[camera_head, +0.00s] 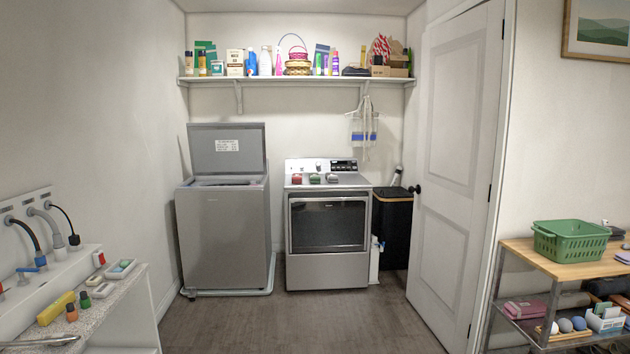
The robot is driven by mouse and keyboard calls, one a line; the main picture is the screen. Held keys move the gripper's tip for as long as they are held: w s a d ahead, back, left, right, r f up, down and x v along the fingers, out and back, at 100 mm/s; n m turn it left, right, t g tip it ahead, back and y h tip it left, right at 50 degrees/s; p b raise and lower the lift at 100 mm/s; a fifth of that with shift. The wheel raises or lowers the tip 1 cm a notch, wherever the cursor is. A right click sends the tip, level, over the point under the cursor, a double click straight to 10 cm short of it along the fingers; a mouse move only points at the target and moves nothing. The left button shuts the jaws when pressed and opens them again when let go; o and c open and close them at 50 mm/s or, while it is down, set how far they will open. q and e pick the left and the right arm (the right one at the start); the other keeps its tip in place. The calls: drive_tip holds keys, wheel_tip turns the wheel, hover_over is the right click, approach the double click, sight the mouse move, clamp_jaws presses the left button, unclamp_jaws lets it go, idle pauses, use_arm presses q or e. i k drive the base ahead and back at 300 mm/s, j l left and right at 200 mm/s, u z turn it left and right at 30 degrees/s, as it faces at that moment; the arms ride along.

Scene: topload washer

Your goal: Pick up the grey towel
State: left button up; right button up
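I cannot make out the grey towel for sure. A flat greyish item (602,267) lies at the right end of the wooden cart top, partly cut off by the picture edge; it may be a folded cloth. Dark rolled or folded items (608,286) sit just below the cart top, too small to name. A dark folded item (355,71) lies on the wall shelf. Neither of my grippers shows in the head view.
A green basket (570,241) stands on the cart (520,247) at right. The grey washer (224,240) has its lid up, beside a dryer (328,268). A white door (455,170) stands open. A cluttered counter (105,305) is at left. The middle floor (300,322) is clear.

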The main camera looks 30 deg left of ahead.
sight(332, 178)
drive_tip(key=i+j+u, duration=0.25)
drive_tip(key=i+j, duration=0.15)
drive_tip(key=i, duration=0.15)
drive_tip(key=i+j+u, duration=0.3)
drive_tip(key=i, duration=0.25)
drive_tip(key=i+j+u, duration=0.25)
drive_tip(key=i, duration=0.35)
drive_tip(key=i+u, duration=0.3)
drive_tip(key=i, duration=0.3)
